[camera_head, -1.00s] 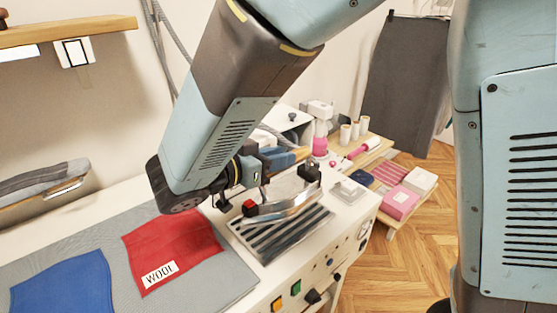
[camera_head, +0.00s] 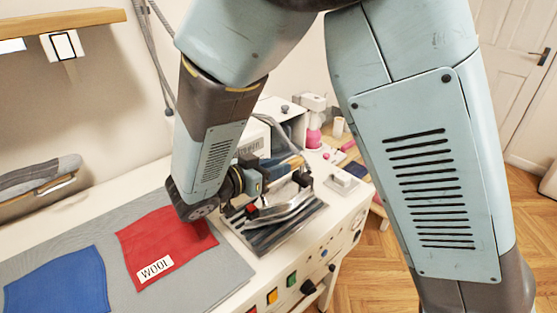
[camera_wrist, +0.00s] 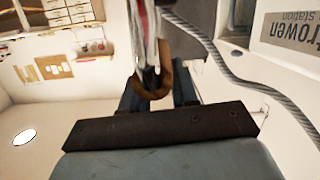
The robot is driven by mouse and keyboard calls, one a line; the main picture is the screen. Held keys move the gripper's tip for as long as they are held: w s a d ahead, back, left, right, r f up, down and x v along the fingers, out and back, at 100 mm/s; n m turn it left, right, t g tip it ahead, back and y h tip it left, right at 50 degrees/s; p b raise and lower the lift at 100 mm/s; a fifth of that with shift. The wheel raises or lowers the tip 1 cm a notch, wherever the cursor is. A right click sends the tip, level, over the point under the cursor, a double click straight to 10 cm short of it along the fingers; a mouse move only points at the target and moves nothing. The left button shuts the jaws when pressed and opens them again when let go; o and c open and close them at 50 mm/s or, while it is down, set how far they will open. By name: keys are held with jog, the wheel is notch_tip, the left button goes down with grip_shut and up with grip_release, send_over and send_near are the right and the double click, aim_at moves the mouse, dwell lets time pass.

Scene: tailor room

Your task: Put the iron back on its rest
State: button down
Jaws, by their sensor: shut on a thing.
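The iron (camera_head: 285,208) has a shiny silver body, dark and red fittings and a wooden handle (camera_head: 290,164). My gripper (camera_head: 266,172) is shut on the handle, seen from the side in the head view. The iron is at the rest (camera_head: 268,242), a dark ribbed plate on the right part of the white station top. Its body is over the ribs; I cannot tell whether it touches them. In the wrist view a brown curved part (camera_wrist: 154,88), apparently the handle, is between the blue fingers of my gripper (camera_wrist: 158,92).
A red cloth labelled WOOL (camera_head: 165,245) and a blue cloth (camera_head: 60,283) lie on the grey board (camera_head: 222,279) left of the rest. A white box (camera_head: 285,118) stands behind. Knobs and buttons line the station's front. A grey cable (camera_wrist: 232,75) crosses the wrist view.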

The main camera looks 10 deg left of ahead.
jog(key=shift+f, duration=0.25)
jog(key=c, duration=0.8)
grip_release()
jog(key=shift+c, duration=0.2)
jog(key=v, duration=1.2)
